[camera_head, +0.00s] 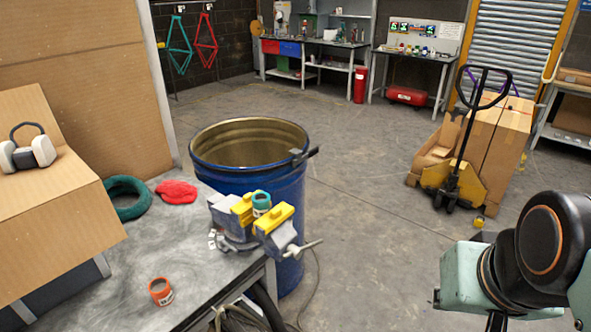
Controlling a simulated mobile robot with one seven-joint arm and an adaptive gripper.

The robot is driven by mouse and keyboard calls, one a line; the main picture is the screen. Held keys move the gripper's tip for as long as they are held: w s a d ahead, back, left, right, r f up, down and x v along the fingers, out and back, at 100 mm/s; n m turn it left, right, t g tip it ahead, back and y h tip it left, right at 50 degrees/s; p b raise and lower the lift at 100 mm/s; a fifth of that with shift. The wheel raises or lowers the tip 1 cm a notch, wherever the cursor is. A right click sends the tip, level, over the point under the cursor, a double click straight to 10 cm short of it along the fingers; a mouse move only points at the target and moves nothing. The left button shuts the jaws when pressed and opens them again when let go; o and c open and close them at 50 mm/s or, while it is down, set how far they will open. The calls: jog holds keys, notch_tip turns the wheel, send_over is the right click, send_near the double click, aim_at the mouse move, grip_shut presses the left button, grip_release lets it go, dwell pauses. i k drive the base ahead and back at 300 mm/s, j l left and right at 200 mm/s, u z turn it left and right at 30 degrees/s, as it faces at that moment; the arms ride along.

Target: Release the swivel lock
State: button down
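A grey bench vise (236,229) with yellow jaw covers (274,217) sits at the right corner of the grey workbench (205,287). A teal ring-shaped piece (261,199) stands between its jaws. The vise's bar handle (304,248) sticks out over the bench edge to the right. A small pale part (212,239) shows at the left of the vise base; I cannot tell whether it is the swivel lock. My arm is folded at the lower right, well apart from the vise. No gripper fingers show clearly.
A blue drum (290,190) stands close behind the vise. An orange-labelled roll (160,291), a red cloth (176,191), a green coil (131,199) and a cardboard box (55,225) lie on the bench. A pallet jack (457,187) with cartons stands farther right; floor between is clear.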

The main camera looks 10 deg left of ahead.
aim_at(223, 243)
jog(key=u, duration=1.4)
jog(key=i+j+z, duration=0.55)
jog(key=i+j+u, duration=0.1)
